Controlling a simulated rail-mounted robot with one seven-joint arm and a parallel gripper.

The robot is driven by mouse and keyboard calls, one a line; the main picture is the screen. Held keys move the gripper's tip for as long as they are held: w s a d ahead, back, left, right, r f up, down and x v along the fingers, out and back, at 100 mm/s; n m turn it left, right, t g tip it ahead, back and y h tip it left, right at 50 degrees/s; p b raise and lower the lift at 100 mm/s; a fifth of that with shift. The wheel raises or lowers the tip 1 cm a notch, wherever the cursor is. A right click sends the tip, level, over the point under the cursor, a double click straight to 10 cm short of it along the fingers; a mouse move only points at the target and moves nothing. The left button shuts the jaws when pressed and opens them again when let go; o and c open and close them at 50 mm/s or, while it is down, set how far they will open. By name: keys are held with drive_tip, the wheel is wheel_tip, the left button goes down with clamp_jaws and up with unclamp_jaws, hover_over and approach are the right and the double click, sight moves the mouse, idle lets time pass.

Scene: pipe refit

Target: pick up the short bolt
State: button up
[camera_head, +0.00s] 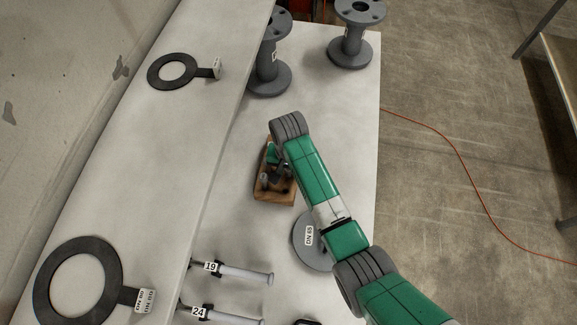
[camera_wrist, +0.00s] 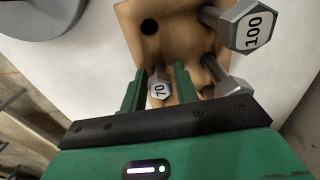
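A wooden block (camera_head: 273,194) holding the bolts stands on the table in the head view, partly hidden under my arm. In the wrist view the block (camera_wrist: 185,38) has a grey bolt marked 70 (camera_wrist: 160,88), a larger bolt marked 100 (camera_wrist: 250,26) and a third bolt (camera_wrist: 228,84) whose mark I cannot see. The bolt marked 70 has the smallest head. My gripper (camera_wrist: 160,80) is open, with one green finger on each side of the bolt marked 70. A narrow gap seems to show beside its head.
One hole (camera_wrist: 149,26) in the block is empty. A grey disc marked DN 65 (camera_head: 312,253) lies near my arm. Wrenches marked 19 (camera_head: 240,273) and 24 (camera_head: 225,315) lie at front left. Flanged pipes (camera_head: 268,65) stand behind; ring gaskets (camera_head: 172,70) lie on the raised shelf.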

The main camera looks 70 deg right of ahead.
clamp_jaws()
drive_tip(key=shift+r, duration=0.1)
drive_tip(key=shift+r, duration=0.3)
wheel_tip(320, 180, up, 6)
drive_tip(key=shift+r+p, duration=0.25)
drive_tip(key=shift+p, duration=0.55)
drive_tip(key=s+a+p, duration=0.2)
drive_tip(key=s+a, duration=0.1)
drive_tip(key=a, duration=1.5)
drive_tip(key=shift+d+r+p, duration=0.15)
drive_tip(key=shift+r+p, duration=2.25)
drive_tip(key=shift+p, duration=0.55)
